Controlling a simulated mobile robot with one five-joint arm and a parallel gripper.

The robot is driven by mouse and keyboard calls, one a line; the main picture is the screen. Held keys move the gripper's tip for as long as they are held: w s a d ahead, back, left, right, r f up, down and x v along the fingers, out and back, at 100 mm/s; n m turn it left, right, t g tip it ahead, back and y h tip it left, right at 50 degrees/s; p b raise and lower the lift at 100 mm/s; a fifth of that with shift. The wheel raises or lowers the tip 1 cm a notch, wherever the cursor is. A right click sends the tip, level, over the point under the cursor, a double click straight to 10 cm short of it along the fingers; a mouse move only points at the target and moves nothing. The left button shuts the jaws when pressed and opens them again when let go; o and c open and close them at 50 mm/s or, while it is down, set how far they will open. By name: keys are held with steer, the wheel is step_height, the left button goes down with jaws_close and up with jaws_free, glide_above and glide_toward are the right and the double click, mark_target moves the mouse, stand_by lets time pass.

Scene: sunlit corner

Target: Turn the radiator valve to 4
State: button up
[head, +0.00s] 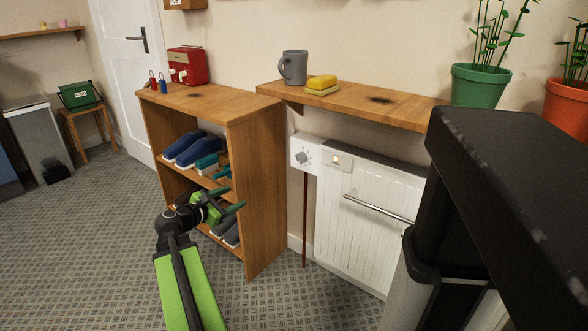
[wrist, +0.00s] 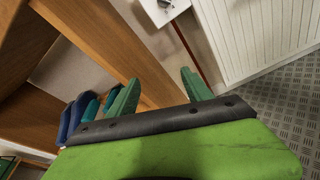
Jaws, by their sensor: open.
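The radiator valve (head: 302,157) is a grey knob on a white box at the left end of the white radiator (head: 350,225), below the wall shelf. Its markings are too small to read. In the wrist view the valve knob (wrist: 165,4) is at the top edge, partly cut off, beyond my fingertips. My gripper (head: 238,197) is open and empty, in front of the wooden shoe rack and to the lower left of the valve. Its two green fingers also show in the wrist view (wrist: 158,90), apart from each other, with nothing between them.
The shoe rack (head: 256,195) with several shoes stands left of the valve. The wall shelf (head: 350,101) above it holds a grey mug (head: 293,67) and a yellow sponge (head: 322,82). A rail (head: 378,208) crosses the radiator. The floor (head: 100,220) at left is clear.

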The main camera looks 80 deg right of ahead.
mark_target(299, 161)
steer(key=s+d+r+n+g+h, duration=0.25)
steer(key=s+d+r, duration=0.2)
steer(key=s, duration=0.65)
steer(key=shift+n+y, duration=0.35)
steer(key=shift+n, duration=0.1)
steer(key=x, duration=1.7)
steer(key=shift+w+d+f, duration=0.1)
steer(key=shift+d, duration=0.4)
jaws_close()
steer(key=m, duration=0.3)
steer(key=shift+m, duration=0.3)
